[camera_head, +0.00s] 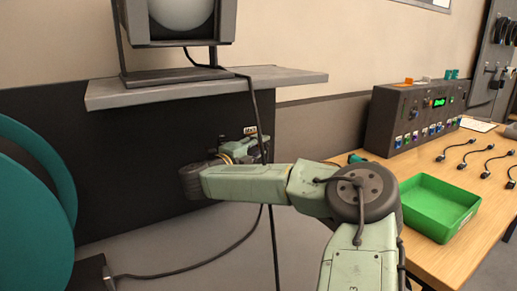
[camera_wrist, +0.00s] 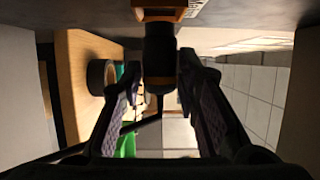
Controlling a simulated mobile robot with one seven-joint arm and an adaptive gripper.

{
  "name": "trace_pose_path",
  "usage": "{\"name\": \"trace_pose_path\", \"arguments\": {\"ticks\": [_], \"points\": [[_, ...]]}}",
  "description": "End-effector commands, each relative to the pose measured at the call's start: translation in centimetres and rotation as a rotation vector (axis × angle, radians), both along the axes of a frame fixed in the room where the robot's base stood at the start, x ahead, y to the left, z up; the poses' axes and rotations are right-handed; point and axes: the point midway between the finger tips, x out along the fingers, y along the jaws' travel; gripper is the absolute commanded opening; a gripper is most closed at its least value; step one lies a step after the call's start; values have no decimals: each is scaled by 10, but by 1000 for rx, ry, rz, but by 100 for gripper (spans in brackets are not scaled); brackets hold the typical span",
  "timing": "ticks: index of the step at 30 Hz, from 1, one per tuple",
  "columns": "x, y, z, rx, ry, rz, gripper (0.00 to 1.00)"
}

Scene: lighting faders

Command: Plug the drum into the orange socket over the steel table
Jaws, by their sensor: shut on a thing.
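A large teal drum (camera_head: 35,185) stands at the left edge of the head view, and a dark cable runs right from a box at its foot. My gripper (camera_head: 245,150) is at the dark wall panel, below the grey shelf. In the wrist view my gripper (camera_wrist: 160,72) is shut on a black plug (camera_wrist: 159,52) with an orange-brown ring, its cable trailing from the back. The plug's front end meets the orange socket (camera_wrist: 165,4) at the top edge. I cannot tell how deep it sits. In the head view my arm hides the socket and plug.
A lamp stands on the grey shelf (camera_head: 205,88), and its cable hangs down past my wrist. On the right, a wooden bench (camera_head: 425,170) holds a control box (camera_head: 415,115), a green tray (camera_head: 436,207) and several short cables. A dark round object (camera_wrist: 101,77) shows in the wrist view.

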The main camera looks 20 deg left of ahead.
Motion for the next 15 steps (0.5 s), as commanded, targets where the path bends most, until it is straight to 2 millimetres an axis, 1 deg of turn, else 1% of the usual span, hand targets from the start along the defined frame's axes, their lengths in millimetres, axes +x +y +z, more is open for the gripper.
{"name": "trace_pose_path", "arguments": {"ticks": [15], "points": [[3,4,-1,1,-1,1,0]]}}
